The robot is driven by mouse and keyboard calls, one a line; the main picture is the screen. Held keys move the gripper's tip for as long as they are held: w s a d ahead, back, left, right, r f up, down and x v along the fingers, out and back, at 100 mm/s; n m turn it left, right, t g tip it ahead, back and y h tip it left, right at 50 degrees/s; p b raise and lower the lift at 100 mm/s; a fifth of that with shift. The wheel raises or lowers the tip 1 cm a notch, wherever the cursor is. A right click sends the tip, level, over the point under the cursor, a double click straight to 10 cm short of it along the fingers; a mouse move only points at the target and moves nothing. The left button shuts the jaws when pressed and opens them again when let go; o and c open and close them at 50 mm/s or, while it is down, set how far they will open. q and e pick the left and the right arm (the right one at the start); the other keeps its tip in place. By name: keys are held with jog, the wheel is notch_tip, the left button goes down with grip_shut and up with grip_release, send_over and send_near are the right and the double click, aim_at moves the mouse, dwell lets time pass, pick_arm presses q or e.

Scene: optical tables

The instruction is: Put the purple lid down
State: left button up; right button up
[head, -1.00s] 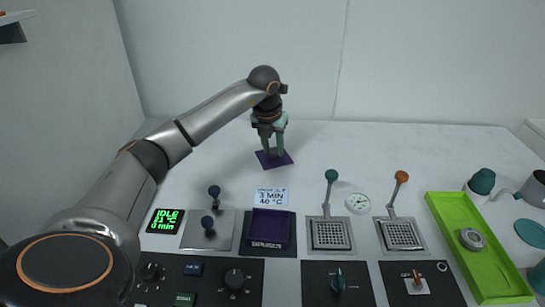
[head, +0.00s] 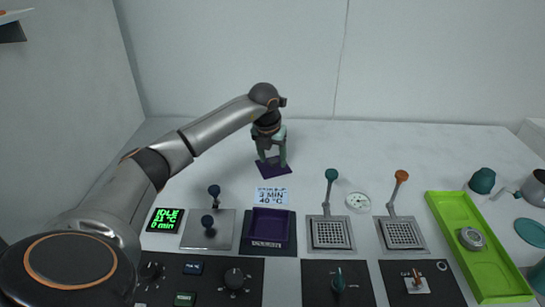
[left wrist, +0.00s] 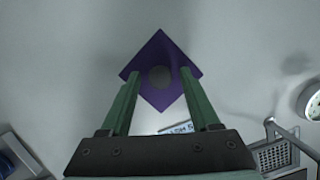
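The purple lid (head: 274,168) is a flat square with a round grey knob in its middle. It appears to lie on the pale table top behind the row of devices. It also shows in the left wrist view (left wrist: 160,98). My left gripper (head: 272,161) is directly above the lid, pointing down. Its green fingers are spread to either side of the knob, with a gap visible on both sides in the left wrist view (left wrist: 160,76). My right gripper is not in view.
A purple open box (head: 269,226) sits on a dark base in front, behind a control panel. Two grated plates (head: 331,234) with levers and a green tray (head: 478,262) stand to the right.

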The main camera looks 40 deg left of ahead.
aim_at(269, 173)
pick_arm(q)
jog(key=v, duration=1.2)
jog(key=shift+r+p, duration=0.25)
jog(key=shift+p, duration=0.1)
